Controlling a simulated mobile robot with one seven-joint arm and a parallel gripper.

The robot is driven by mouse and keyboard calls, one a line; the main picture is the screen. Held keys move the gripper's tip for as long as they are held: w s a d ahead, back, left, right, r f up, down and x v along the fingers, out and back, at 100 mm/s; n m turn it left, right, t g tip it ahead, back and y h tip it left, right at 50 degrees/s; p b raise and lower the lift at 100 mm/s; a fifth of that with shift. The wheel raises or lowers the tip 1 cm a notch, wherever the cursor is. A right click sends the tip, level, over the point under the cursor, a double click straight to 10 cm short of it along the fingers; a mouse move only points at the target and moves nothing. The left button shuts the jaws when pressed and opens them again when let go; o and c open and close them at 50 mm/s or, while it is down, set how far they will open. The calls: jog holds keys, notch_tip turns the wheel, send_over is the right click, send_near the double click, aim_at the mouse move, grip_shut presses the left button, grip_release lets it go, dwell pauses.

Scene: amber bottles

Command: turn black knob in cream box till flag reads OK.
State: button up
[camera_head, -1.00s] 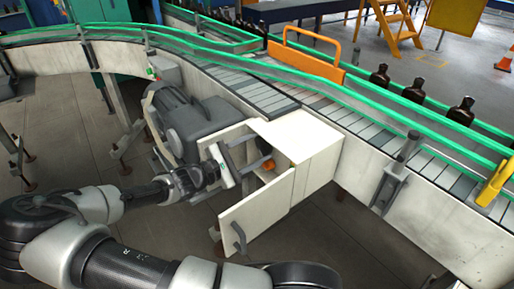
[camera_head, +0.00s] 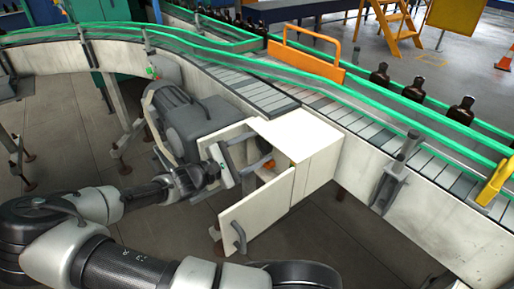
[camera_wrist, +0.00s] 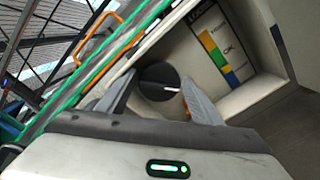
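The cream box (camera_head: 312,137) stands beside the conveyor with its door (camera_head: 258,212) swung open. The black knob (camera_wrist: 158,77) is round, with a white line pointing right in the wrist view. My gripper (camera_wrist: 159,80) is open, its two fingers on either side of the knob; I cannot tell whether they touch it. In the head view my gripper (camera_head: 222,167) is at the box's open side, and the knob cannot be made out. A panel (camera_wrist: 216,47) inside the box has yellow, green and blue bands, with "OK" by the green. Which band is indicated is unclear.
A grey motor (camera_head: 190,118) sits left of the box. The conveyor (camera_head: 262,93) with green rails runs behind it, and amber bottles (camera_head: 462,110) stand at the right. The door's handle (camera_head: 239,237) sticks out towards my arm.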

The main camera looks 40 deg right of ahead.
jog(key=a, duration=1.2)
jog(key=shift+s+p, duration=0.2)
jog(key=shift+p, duration=0.15)
